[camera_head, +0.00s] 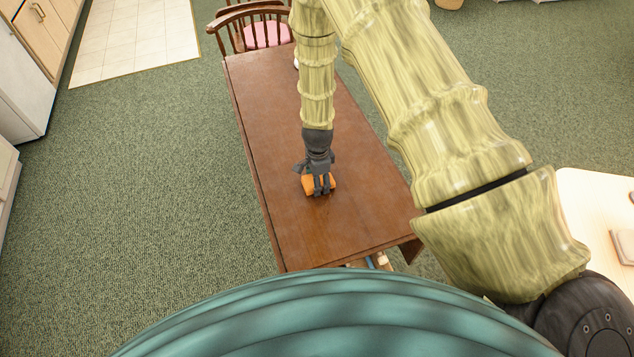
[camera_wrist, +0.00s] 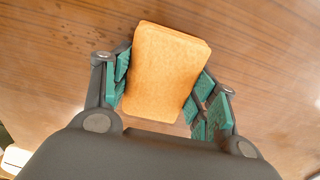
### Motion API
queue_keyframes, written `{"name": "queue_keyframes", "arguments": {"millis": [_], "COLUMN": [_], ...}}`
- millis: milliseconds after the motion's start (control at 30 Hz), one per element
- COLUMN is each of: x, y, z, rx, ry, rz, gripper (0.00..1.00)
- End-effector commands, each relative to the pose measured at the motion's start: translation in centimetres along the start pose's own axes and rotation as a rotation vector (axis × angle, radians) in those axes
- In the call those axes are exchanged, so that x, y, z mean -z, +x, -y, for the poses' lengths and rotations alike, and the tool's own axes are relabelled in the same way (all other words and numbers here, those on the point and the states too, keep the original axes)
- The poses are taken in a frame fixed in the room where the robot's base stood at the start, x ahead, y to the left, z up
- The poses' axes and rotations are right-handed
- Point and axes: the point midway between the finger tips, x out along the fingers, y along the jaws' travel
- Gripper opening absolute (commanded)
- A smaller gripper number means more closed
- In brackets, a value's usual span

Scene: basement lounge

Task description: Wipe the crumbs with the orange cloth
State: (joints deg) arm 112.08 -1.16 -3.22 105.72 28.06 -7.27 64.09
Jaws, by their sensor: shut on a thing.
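The orange cloth (camera_head: 308,186) is a small thick folded pad on the brown wooden table (camera_head: 268,120). My gripper (camera_head: 320,190) points down over it near the middle of the table. In the wrist view the cloth (camera_wrist: 168,65) sits between the green finger pads of my gripper (camera_wrist: 163,84), which are shut on its two sides. It looks to be at or just above the tabletop; the exact gap cannot be told. Small dark specks that look like crumbs (camera_wrist: 64,24) lie on the table at the upper left of the wrist view, apart from the cloth. I cannot make out crumbs in the head view.
A wooden chair (camera_head: 262,33) with a pink seat stands at the table's far end. My arm hides part of the table's far right. A pale table (camera_head: 590,195) stands at the right. The visible left side of the brown table is clear, with green carpet (camera_head: 140,150) beyond.

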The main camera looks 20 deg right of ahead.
Motion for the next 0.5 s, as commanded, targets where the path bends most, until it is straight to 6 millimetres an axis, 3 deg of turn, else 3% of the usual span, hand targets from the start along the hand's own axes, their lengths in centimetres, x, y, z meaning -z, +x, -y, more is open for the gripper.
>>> {"name": "queue_keyframes", "arguments": {"millis": [500], "x": [0.6], "y": [-5.0], "z": [-0.2], "rx": [0.000], "ry": [0.009], "rz": [0.000], "gripper": [0.24]}}
